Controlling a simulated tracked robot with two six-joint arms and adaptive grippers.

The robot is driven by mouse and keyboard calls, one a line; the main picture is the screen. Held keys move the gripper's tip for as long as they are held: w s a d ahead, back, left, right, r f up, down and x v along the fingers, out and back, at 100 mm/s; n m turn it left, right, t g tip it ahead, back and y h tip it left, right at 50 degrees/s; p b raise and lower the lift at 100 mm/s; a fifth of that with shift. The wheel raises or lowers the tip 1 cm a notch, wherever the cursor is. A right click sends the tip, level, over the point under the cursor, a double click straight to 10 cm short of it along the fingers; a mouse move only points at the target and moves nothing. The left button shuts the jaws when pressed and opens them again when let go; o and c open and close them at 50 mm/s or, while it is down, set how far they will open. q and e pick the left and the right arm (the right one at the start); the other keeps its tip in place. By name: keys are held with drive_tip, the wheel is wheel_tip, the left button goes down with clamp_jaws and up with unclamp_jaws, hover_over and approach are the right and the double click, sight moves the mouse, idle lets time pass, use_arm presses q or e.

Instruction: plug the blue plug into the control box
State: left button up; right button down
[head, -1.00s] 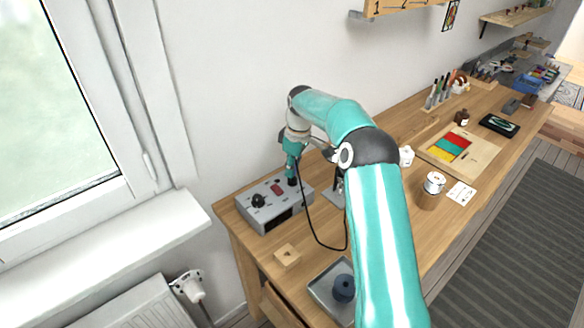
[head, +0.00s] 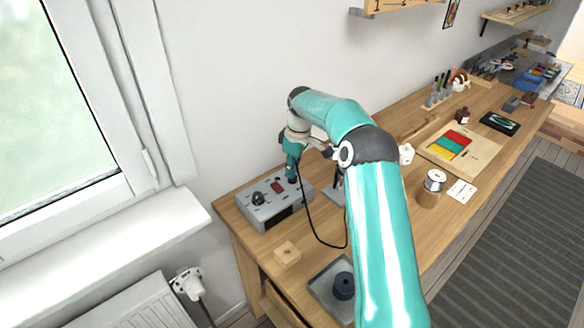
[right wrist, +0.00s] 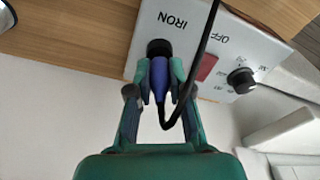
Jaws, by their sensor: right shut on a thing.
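The grey control box (head: 258,214) stands on the near left end of the bench by the wall. In the right wrist view, the control box (right wrist: 223,48) shows the words IRON and OFF, a red switch (right wrist: 207,67), a black knob (right wrist: 241,80) and a black round socket (right wrist: 158,47). My right gripper (head: 292,176) is over the box. In the wrist view, the right gripper (right wrist: 160,76) is shut on the blue plug (right wrist: 158,82). The plug's front end is at the black socket; how deep it sits is hidden. My left gripper is out of view.
The plug's black cable (head: 318,238) loops down over the bench. A small wooden block (head: 287,254) and a grey tray (head: 322,288) with a dark round piece (head: 344,286) lie nearer. A white-topped spool (head: 435,181) and a wooden board (head: 482,158) are farther right.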

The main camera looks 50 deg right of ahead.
drive_tip(key=shift+f, duration=0.45)
idle(0.6)
idle(0.5)
idle(0.4)
drive_tip(key=c, duration=1)
unclamp_jaws()
drive_tip(key=shift+o, duration=0.4)
drive_tip(key=o, duration=0.4)
drive_tip(key=shift+r, duration=0.1)
